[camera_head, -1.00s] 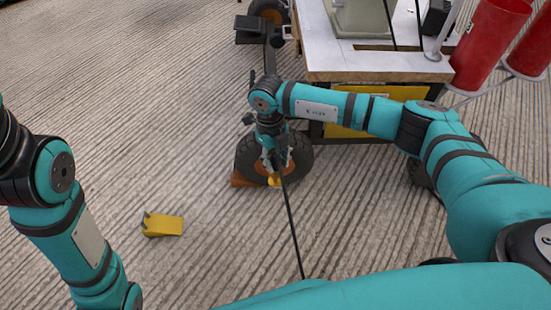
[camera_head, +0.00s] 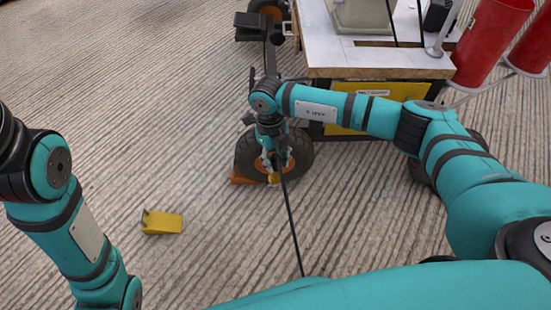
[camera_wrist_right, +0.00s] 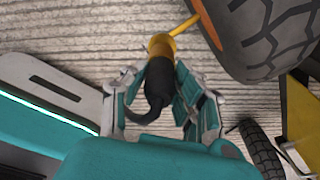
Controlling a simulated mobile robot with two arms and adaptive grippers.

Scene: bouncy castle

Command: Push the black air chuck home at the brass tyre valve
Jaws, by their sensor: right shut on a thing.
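The tyre (camera_head: 299,152) of the cart's wheel, with an orange hub, stands behind my right gripper in the head view and fills the upper right of the right wrist view (camera_wrist_right: 260,40). My right gripper (camera_head: 273,166) is shut on the black air chuck (camera_wrist_right: 159,80), which has a yellow front end. In the right wrist view a thin brass-yellow stem (camera_wrist_right: 186,25) runs from the chuck's front towards the orange rim. It seems to be the tyre valve; whether the chuck is fully seated on it I cannot tell. The left gripper is out of view; only my left arm shows.
A black hose (camera_head: 292,225) hangs from the chuck towards me. An orange wedge (camera_head: 243,177) lies against the tyre, and a yellow wedge (camera_head: 162,222) lies on the ribbed floor. The cart's table (camera_head: 380,62) and red cylinders (camera_head: 488,45) stand behind my right arm.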

